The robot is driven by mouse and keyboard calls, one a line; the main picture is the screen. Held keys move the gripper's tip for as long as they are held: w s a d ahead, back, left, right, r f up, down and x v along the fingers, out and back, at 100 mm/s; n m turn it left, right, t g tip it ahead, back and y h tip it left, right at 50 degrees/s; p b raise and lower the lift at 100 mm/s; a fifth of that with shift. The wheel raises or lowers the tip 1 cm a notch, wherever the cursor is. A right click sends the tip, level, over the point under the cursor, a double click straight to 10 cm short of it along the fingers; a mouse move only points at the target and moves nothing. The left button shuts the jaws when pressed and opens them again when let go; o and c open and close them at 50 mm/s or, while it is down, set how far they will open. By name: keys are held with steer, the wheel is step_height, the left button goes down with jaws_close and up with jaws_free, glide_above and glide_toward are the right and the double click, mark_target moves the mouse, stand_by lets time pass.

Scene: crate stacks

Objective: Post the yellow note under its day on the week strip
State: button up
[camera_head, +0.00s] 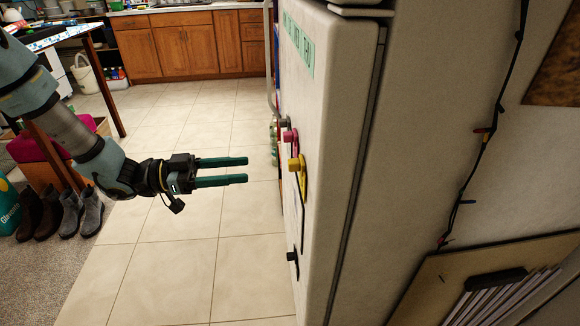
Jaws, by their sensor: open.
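The green week strip (298,45) runs along the upper part of the pale fridge door (330,130). I see its letters at a steep slant and cannot read the days surely. The yellow note (303,182) is on the door below the strip, seen nearly edge-on, with a yellow knob-like piece (295,164) standing out from it. Any writing on it is not legible. My gripper (246,170) points right toward the door at about the yellow note's height in the picture. Its two dark green fingers are apart and empty, with a gap before the note.
A pink piece (289,136) and a grey one (284,122) are just above the yellow note. A black piece (292,257) sits lower on the door. A wall board (425,290) is at lower right. Tiled floor (170,260) is clear; shoes (72,212) stand left.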

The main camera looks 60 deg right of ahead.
steer(key=x, duration=0.9)
steer(key=shift+s+d+b, duration=0.25)
steer(key=shift+b, duration=0.1)
jaws_close()
stand_by(0.5)
steer(key=shift+w, duration=0.1)
steer(key=shift+v, duration=2.5)
